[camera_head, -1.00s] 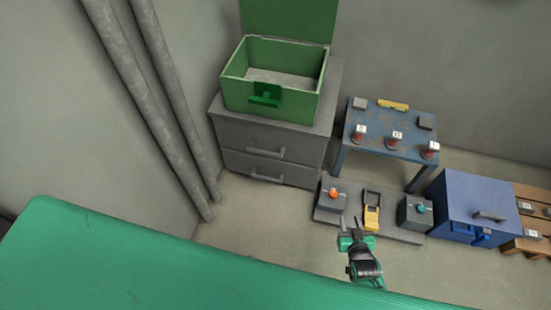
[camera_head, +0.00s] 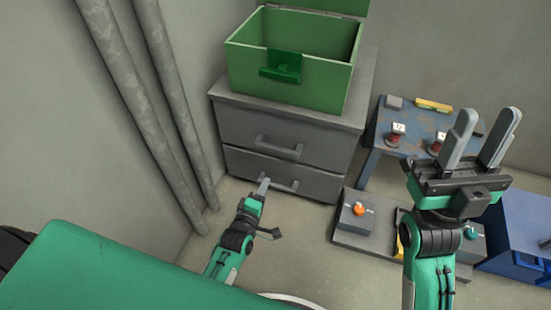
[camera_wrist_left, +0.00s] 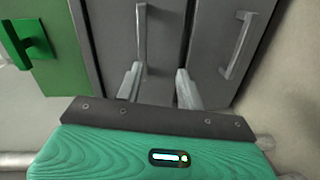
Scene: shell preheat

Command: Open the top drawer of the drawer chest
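The grey drawer chest (camera_head: 340,123) stands against the back wall. Its top drawer (camera_head: 250,127) is shut and has a grey bar handle (camera_head: 277,147). In the left wrist view, turned sideways, the top drawer handle (camera_wrist_left: 141,28) is near the upper middle. My left gripper (camera_head: 263,188) is in front of the lower drawer, below the top handle. In the wrist view its fingers (camera_wrist_left: 158,78) are apart with nothing between them, short of the top handle. My right gripper (camera_head: 488,120) is raised at the right, fingers apart and empty.
The lower drawer (camera_head: 240,161) is shut; its handle also shows in the wrist view (camera_wrist_left: 237,45). An open green box (camera_head: 315,82) stands on the chest. Pipes (camera_head: 160,100) run down the left wall. A blue table (camera_head: 385,130) and a blue box (camera_head: 520,215) are at the right.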

